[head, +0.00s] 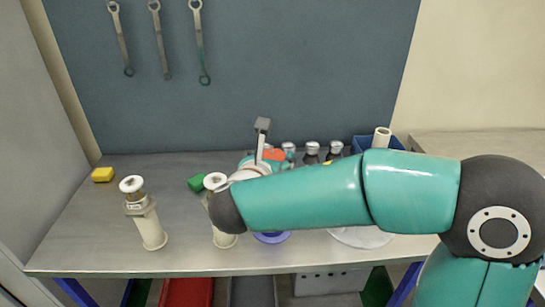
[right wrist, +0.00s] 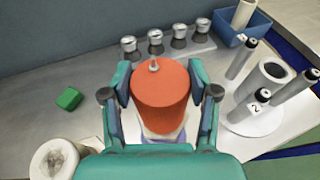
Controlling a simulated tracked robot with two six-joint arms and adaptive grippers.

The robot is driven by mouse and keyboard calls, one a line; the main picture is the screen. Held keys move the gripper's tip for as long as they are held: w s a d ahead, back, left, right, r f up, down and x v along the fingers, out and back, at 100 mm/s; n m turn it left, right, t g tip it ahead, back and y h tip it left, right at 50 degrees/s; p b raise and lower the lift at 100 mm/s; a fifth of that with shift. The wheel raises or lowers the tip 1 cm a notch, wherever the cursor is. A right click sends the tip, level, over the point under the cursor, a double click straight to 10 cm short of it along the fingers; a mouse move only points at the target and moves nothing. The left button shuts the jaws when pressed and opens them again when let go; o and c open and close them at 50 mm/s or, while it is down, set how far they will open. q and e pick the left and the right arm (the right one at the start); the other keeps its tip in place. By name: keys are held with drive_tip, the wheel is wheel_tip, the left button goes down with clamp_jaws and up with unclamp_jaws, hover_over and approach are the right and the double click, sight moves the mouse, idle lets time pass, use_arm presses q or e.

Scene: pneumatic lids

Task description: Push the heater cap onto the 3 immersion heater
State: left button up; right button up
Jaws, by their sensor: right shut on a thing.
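The orange-red heater cap (right wrist: 161,97) is a cylinder with a small pale knob on top. My right gripper (right wrist: 160,78) is shut on its sides. In the head view the cap (head: 274,154) shows as a small orange patch behind my right arm. A pale thing with a purple-blue ring (head: 271,238) shows below the cap, mostly hidden by the arm and gripper; I cannot tell whether the cap touches it. Pale cylinders with dark-and-silver tops stand on a white round plate (right wrist: 262,121); one cylinder (right wrist: 252,106) is marked "2". I cannot read a "3". My left gripper is out of view.
A white post (head: 149,224) stands at the left; another (head: 222,239) is partly behind my arm. A yellow block (head: 103,174) and a green block (head: 197,184) lie on the bench. Several silver-topped bottles (right wrist: 155,42) and a blue bin (right wrist: 239,32) stand behind.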

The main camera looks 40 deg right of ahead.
drive_tip(key=shift+f, duration=0.35)
drive_tip(key=o, duration=1.2)
drive_tip(key=shift+c, duration=0.2)
drive_tip(key=shift+a, duration=0.1)
drive_tip(key=v, duration=1.2)
